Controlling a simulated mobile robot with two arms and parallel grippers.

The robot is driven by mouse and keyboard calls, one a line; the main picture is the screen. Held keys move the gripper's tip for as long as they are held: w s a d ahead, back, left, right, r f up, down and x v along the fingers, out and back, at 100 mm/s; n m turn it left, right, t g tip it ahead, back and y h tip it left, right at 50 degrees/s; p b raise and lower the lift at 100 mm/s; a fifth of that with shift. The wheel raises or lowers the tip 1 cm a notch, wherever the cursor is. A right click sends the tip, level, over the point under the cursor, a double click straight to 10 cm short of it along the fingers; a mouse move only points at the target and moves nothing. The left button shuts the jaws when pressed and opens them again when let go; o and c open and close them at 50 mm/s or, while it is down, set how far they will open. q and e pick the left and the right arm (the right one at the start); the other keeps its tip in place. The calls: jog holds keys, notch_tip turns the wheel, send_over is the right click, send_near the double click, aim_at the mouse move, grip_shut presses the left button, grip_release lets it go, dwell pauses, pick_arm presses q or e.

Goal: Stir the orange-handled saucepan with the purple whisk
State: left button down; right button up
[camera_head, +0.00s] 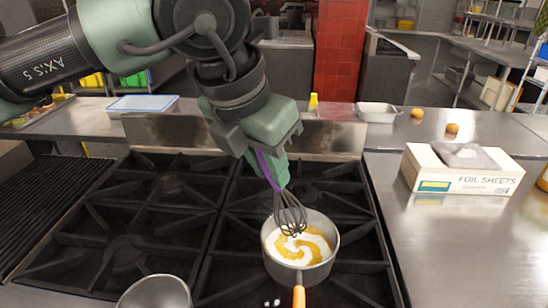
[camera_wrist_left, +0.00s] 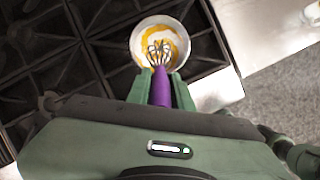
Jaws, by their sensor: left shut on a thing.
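The purple whisk (camera_head: 289,213) is held by its handle in my left gripper (camera_head: 273,168), which is shut on it. The whisk points down and its wire end is over or inside the orange-handled saucepan (camera_head: 332,252). The saucepan stands on the stove with its orange handle toward the front and holds white and yellow swirled contents. In the left wrist view the purple handle (camera_wrist_left: 160,90) sits between the fingers, and the wires overlap the saucepan (camera_wrist_left: 137,42). I cannot tell whether the wires touch the contents. My right gripper is not in view.
A second grey pan (camera_head: 155,292) is at the front edge of the picture. The black stove grates (camera_head: 110,238) spread to the left. A foil sheets box (camera_head: 462,172) stands on the right counter.

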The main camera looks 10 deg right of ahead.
pick_arm(q)
jog(key=shift+b+x, duration=2.7)
jog(key=shift+x, duration=1.45)
